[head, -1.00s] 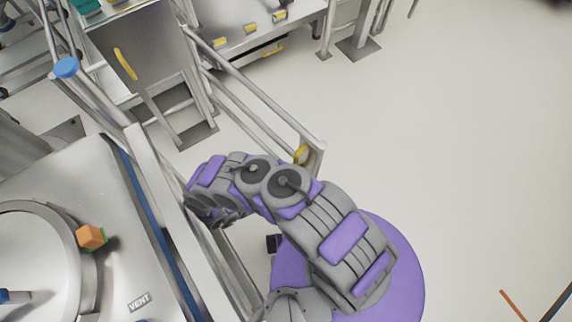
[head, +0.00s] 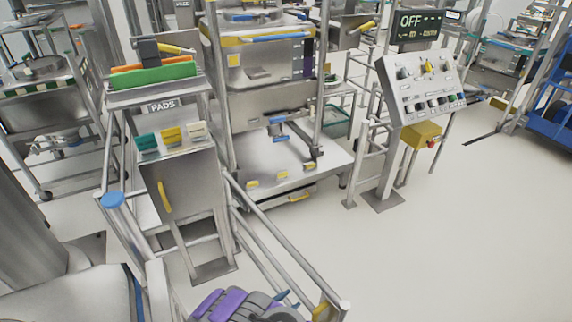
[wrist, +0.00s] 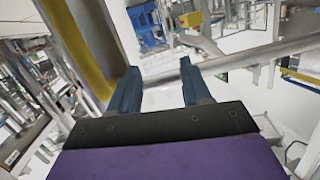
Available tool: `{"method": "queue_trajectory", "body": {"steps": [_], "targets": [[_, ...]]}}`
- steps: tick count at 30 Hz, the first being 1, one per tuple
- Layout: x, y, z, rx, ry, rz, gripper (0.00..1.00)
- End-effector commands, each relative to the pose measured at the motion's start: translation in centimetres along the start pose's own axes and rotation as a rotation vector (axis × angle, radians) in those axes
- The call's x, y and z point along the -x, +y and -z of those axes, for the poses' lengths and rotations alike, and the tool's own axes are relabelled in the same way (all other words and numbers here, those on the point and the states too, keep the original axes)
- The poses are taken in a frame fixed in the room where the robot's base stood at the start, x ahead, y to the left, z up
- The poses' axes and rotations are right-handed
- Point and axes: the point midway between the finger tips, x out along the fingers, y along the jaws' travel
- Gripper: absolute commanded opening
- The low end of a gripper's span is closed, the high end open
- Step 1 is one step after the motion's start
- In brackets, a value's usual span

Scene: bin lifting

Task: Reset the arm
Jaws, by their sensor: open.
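A grey metal rail (wrist: 240,58) crosses just beyond the fingertips. I cannot tell whether the fingers touch it. A yellow-edged grey part (wrist: 88,50) stands close to the left finger.
Beyond stand a PADS cabinet (head: 185,190), a steel machine (head: 270,85) and a control panel (head: 420,85) under an OFF display (head: 415,30). Open floor (head: 440,240) lies to the right.

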Motion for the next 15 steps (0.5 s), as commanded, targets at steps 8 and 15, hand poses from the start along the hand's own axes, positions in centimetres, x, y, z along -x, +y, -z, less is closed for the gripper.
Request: {"method": "queue_trajectory", "body": {"steps": [8,15], "targets": [[-3.0,-10.3,5.0,-0.097,-0.227,0.135,0.48],[-4.0,-16.3,10.2,-0.122,-0.399,0.255,0.48]]}}
